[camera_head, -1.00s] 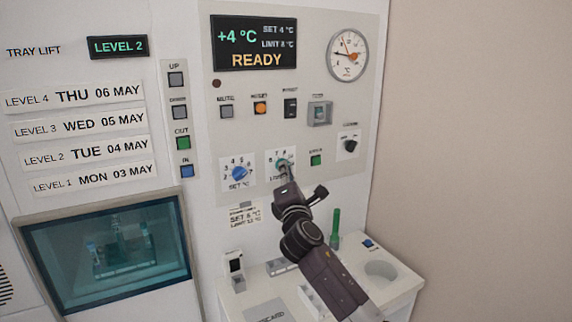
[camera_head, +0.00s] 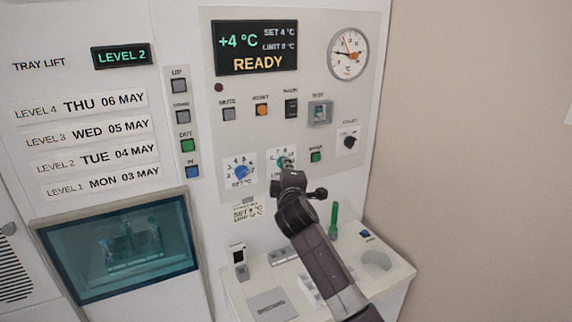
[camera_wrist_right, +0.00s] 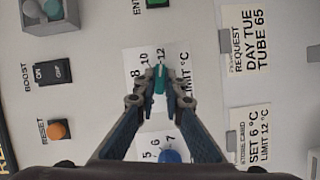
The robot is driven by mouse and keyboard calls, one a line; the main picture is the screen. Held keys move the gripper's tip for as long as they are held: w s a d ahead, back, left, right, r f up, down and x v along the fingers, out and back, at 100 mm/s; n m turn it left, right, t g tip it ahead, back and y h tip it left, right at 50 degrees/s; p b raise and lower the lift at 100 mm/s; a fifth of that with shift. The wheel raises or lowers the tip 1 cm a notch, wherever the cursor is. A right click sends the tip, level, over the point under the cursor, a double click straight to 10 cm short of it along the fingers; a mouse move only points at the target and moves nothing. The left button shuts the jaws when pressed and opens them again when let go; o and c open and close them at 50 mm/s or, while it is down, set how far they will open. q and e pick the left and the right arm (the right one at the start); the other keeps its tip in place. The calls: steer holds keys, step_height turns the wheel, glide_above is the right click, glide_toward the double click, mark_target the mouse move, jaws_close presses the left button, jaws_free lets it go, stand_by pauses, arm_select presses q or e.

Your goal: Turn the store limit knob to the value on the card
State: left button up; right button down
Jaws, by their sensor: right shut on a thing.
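The limit knob (camera_wrist_right: 160,79) is a teal knob on a white dial plate marked 8, 10, 12 and LIMIT °C. My right gripper (camera_wrist_right: 160,76) is shut on it in the right wrist view, one finger on each side. In the head view my right gripper (camera_head: 286,164) covers most of the knob and its dial. The store card (camera_wrist_right: 252,135) reads SET 6 °C, LIMIT 12 °C; it also shows below the dials in the head view (camera_head: 248,212). The display (camera_head: 256,47) reads +4 °C, SET 4 °C, READY; its limit line looks like 8 °C. My left gripper is out of view.
The blue set knob (camera_head: 242,172) sits close beside the limit knob. A green button (camera_head: 315,156) and a black knob (camera_head: 349,142) are to the right. A request card (camera_wrist_right: 243,40) reads DAY TUE, TUBE 65. A white counter (camera_head: 238,300) with a green tube (camera_head: 333,220) stands below.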

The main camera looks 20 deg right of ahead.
stand_by(0.5)
steer(key=c, duration=2)
jaws_free()
steer(key=v, duration=1.2)
